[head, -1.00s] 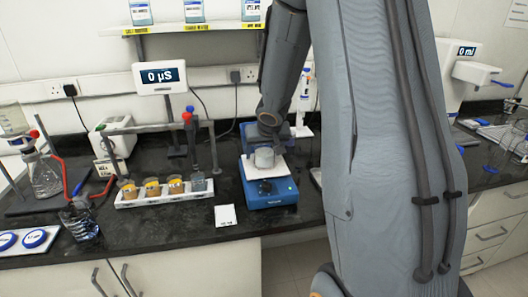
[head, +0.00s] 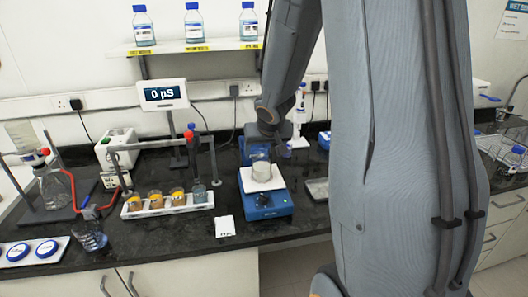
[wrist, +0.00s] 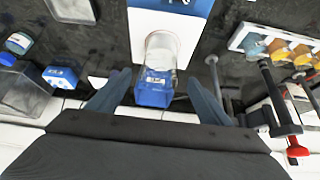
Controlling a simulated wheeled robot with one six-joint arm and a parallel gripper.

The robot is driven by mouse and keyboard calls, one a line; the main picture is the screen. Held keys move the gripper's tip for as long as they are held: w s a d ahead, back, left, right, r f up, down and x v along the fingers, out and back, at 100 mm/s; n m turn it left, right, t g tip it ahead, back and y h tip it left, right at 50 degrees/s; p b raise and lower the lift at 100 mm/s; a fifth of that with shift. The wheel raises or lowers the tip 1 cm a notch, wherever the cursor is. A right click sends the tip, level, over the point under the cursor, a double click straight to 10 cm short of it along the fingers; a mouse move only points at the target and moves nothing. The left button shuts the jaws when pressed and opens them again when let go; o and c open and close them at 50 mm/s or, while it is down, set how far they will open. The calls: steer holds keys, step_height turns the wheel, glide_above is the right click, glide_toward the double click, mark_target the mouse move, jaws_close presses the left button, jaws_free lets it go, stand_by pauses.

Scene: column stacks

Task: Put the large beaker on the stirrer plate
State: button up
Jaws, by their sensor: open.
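The large beaker (head: 261,170) is clear glass with pale contents. It stands upright on the white top of the blue stirrer plate (head: 268,206). The wrist view also shows the beaker (wrist: 161,50) on the stirrer plate (wrist: 190,30). My gripper (wrist: 158,84) is open, with one finger on each side of the beaker's near part and visible gaps to both. In the head view my gripper (head: 270,133) is behind and above the beaker, and its fingertips are partly hidden.
A rack with several small amber beakers (head: 167,201) stands left of the stirrer, under a metal stand. A white card (head: 225,226) lies in front. A flask with red tubing (head: 55,188) is farther left. A grey tray (head: 317,189) lies to the right.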

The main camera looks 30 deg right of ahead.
steer(key=s+a+n+g+y, duration=0.2)
steer(key=s+a+n+g, duration=0.1)
steer(key=s+a, duration=1.2)
steer(key=s, duration=0.4)
steer(key=shift+a+r+g, duration=0.3)
steer(key=shift+r+g, duration=0.1)
